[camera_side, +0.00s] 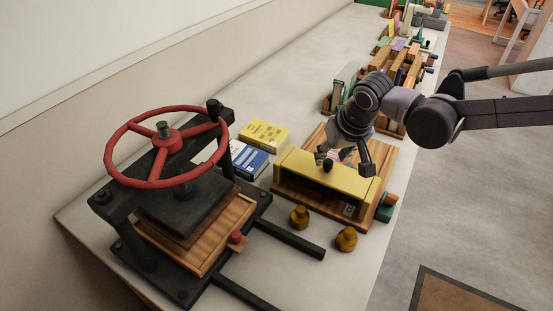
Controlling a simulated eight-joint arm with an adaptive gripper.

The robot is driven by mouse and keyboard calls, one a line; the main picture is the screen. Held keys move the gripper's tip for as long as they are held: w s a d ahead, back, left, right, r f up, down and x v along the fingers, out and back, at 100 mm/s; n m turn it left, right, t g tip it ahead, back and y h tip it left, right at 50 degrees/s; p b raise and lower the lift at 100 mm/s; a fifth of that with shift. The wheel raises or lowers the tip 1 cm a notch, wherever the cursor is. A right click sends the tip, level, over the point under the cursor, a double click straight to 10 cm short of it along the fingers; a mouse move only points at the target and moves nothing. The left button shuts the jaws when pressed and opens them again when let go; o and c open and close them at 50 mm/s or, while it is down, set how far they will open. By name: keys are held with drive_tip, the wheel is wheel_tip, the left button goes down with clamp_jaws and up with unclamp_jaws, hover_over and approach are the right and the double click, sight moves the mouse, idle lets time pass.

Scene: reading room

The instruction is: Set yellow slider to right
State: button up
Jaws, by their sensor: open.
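A yellow slider (308,174), a long bar-like housing with a dark slot along its front, stands on a wooden board (289,196) in the middle of the table. A small dark knob shows at its front top edge. My gripper (346,166) is open and low over the right half of the slider, with one dark finger at the slider's right end and the other near the dark knob. I cannot tell whether the fingers touch it. My gripper and wrist hide part of the slider's right side and the board behind.
A black press with a red wheel (166,146) stands at the left, its dark rails reaching forward. Yellow (262,136) and blue (248,160) books lie between. Two brass weights (346,239) stand in front. Upright books and wooden racks (398,70) fill the table behind.

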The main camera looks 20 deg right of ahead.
drive_tip(key=shift+x, duration=1.15)
clamp_jaws()
drive_tip(key=w+d, duration=1.6)
drive_tip(key=shift+d, duration=0.2)
drive_tip(key=shift+w, duration=0.15)
unclamp_jaws()
drive_tip(key=shift+d, duration=0.1)
drive_tip(key=shift+r, duration=0.1)
